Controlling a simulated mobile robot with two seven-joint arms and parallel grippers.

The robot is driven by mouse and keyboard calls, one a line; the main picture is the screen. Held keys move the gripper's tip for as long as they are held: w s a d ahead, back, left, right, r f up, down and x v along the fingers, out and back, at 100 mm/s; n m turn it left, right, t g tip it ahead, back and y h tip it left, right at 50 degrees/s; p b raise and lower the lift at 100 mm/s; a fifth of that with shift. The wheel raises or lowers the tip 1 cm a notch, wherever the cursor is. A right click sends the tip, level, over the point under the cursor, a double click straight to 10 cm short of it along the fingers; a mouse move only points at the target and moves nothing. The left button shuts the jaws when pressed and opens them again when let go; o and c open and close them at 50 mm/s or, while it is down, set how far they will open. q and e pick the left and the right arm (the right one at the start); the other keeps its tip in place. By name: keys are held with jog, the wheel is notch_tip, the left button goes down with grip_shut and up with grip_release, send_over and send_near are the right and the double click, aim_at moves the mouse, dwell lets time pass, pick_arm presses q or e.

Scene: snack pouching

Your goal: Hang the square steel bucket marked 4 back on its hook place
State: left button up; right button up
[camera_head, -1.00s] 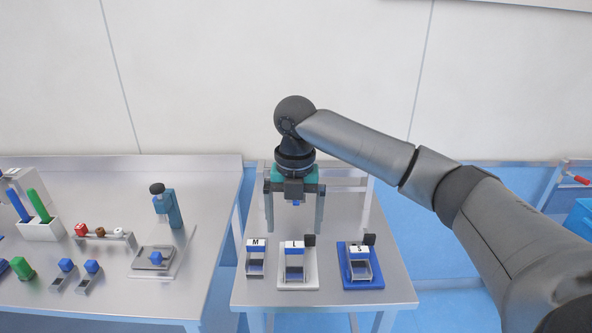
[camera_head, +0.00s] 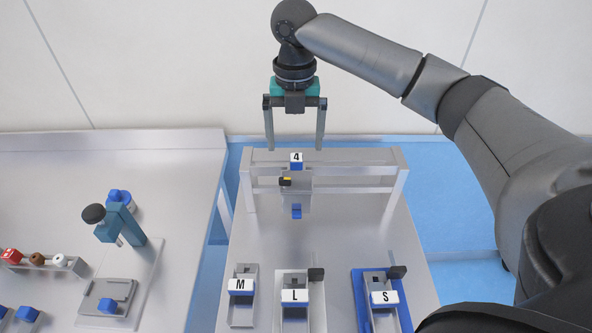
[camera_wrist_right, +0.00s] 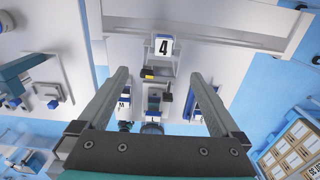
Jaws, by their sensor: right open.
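The square steel bucket marked 4 (camera_head: 297,198) is at the metal rack (camera_head: 350,168), with its white 4 label and blue grip at the top bar. It looks upright and hangs against the rack's front; I cannot tell if it is fully seated on its hook. In the right wrist view the bucket's 4 label (camera_wrist_right: 163,46) shows beyond the fingertips. My right gripper (camera_head: 294,146) is open and empty, above the rack and apart from the bucket. Its fingers also show spread in the right wrist view (camera_wrist_right: 160,80). My left gripper is not in view.
Steel scoops marked M (camera_head: 241,287), L (camera_head: 295,296) and S (camera_head: 384,297) stand along the table's front. S sits on a blue base. A second table at left holds a teal-and-black device (camera_head: 121,220) and small coloured parts. The table middle is clear.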

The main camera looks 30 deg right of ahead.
send_over(296, 187)
jog(key=s+a, duration=0.1)
jog(key=s, duration=0.1)
jog(key=f, duration=0.9)
jog(key=shift+w+b, duration=0.25)
jog(key=shift+b, duration=0.1)
jog(key=shift+w+d+f, duration=0.15)
jog(key=shift+f, duration=1.35)
jog(key=shift+w+d+f, duration=0.1)
jog(key=shift+f, duration=1.35)
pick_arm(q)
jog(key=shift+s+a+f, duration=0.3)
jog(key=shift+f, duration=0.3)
pick_arm(e)
jog(key=shift+c, duration=0.2)
jog(key=c, duration=1.5)
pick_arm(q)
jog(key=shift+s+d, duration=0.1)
pick_arm(e)
jog(key=shift+r, duration=0.1)
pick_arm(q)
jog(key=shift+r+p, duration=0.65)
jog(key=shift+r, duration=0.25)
pick_arm(e)
notch_tip(296, 187, up, 20)
